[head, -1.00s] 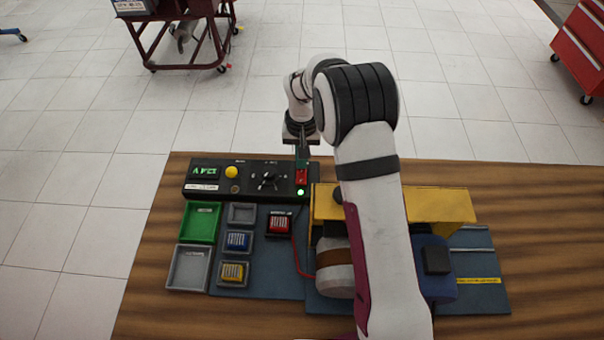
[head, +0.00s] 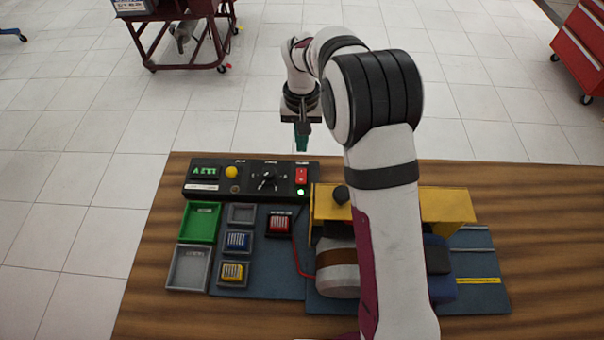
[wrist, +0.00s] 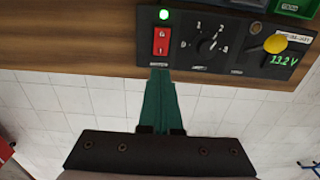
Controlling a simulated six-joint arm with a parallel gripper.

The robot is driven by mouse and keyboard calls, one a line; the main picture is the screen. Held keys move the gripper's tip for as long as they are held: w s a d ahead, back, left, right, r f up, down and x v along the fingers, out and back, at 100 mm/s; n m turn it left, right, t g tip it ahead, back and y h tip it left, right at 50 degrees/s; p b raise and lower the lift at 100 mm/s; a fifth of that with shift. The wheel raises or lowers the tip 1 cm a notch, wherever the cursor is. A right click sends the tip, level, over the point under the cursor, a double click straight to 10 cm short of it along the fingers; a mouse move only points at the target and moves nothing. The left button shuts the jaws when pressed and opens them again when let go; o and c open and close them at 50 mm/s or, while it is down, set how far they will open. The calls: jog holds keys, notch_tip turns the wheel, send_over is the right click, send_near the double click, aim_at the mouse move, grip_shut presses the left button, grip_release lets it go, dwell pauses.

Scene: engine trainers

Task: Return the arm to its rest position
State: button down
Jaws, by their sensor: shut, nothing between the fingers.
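My gripper (head: 302,137) hangs above the back edge of the bench, behind the black control panel (head: 216,189). In the wrist view its green fingers (wrist: 160,100) are together, with nothing between them. Their tips point towards the panel's red switch (wrist: 161,41) and appear apart from it. The red switch also shows in the head view (head: 301,176), with a lit green lamp (head: 300,192) below it. My arm is bent and reaches over the bench from the front.
On the wooden bench (head: 150,300) are a green tray (head: 200,222), a grey tray (head: 188,268), and red, blue and yellow relay-like blocks. A yellow-framed engine trainer (head: 445,205) stands at right, partly hidden by my arm. Tiled floor lies behind.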

jog(key=shift+h, duration=0.4)
jog(key=s+d+r, duration=0.4)
jog(key=s, duration=0.2)
jog(key=s+d+r, duration=0.4)
jog(key=s, duration=0.2)
jog(key=s+d+r, duration=0.3)
jog(key=s, duration=0.3)
jog(key=shift+s+d+r, duration=0.25)
jog(key=shift+d+r, duration=0.15)
jog(key=s+a+m+y, duration=0.1)
jog(key=s+m, duration=0.1)
jog(key=s, duration=0.5)
jog(key=s+a+f+m+y, duration=0.1)
jog(key=s+a+m, duration=0.1)
jog(key=s, duration=0.5)
jog(key=shift+a+f+m+y, duration=0.2)
jog(key=shift+m+y, duration=0.1)
jog(key=shift+m, duration=0.5)
